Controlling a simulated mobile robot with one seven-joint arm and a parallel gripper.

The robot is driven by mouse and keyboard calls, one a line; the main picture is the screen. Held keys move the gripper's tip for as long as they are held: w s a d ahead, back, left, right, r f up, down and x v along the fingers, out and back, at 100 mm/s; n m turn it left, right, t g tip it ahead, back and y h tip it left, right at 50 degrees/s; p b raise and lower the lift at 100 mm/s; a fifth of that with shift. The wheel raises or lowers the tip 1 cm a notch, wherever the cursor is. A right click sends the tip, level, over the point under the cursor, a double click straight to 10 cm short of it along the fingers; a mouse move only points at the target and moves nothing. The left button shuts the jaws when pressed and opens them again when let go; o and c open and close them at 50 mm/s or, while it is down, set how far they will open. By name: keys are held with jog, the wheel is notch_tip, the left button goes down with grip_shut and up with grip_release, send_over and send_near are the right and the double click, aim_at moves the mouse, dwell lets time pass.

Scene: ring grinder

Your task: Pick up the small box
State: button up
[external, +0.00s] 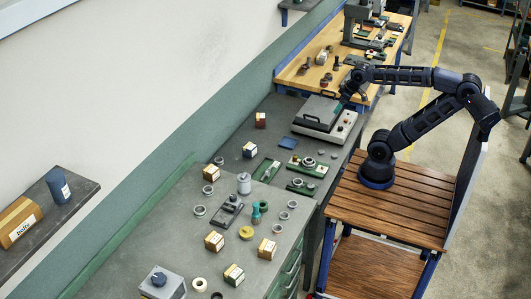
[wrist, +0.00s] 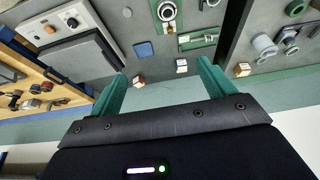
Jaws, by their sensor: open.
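Several small boxes stand on the grey benches. In the external view, an orange-brown and white box (external: 261,120) stands near the wall, left of the machine. A second small box (external: 249,150) and a third (external: 211,173) stand nearer the camera. The wrist view shows small boxes beyond my fingers: an orange and white one (wrist: 138,81), a white-sided one (wrist: 181,65) and another (wrist: 243,69) at right. Which one is meant cannot be told. My gripper (wrist: 163,72) has its green fingers spread and empty. In the external view it hangs above the machine's right side, apart from the boxes.
A grey lidded machine (external: 318,112) stands below my gripper. A blue square (external: 288,143), green fixtures (external: 307,166) and several rings lie on the benches. More boxes (external: 214,241) stand at the front. A wooden workbench (external: 310,65) with tools is at the back.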

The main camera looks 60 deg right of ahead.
jog(key=w+a+r+n+g, duration=0.1)
jog(key=w+a+r+n, duration=0.15)
jog(key=w+a, duration=0.5)
jog(key=w+a+r+n+g, duration=0.1)
jog(key=w+a+r+n, duration=0.15)
jog(key=w+a, duration=0.5)
jog(key=w+a+f+n+g, duration=0.1)
jog(key=w+a+f+n, duration=0.15)
jog(key=a, duration=0.65)
jog(key=w+a+f+n, duration=0.1)
jog(key=w+a+n, duration=0.2)
jog(key=a, duration=0.7)
jog(key=n+g+h, duration=0.1)
jog(key=n+h, duration=0.1)
jog(key=n, duration=0.6)
send_over(267, 245)
jog(key=a, duration=0.1)
jog(key=f, duration=2.1)
jog(key=shift+w+a+f, duration=0.15)
jog(key=shift+a+f, duration=0.05)
jog(key=shift+f, duration=0.15)
jog(key=shift+s+a+f, duration=0.15)
jog(key=shift+s+f, duration=0.05)
jog(key=shift+f, duration=0.3)
jog(key=f, duration=0.3)
jog(key=d+f, duration=0.1)
jog(key=f, duration=0.2)
jog(key=d+f, duration=0.1)
jog(key=f, duration=0.3)
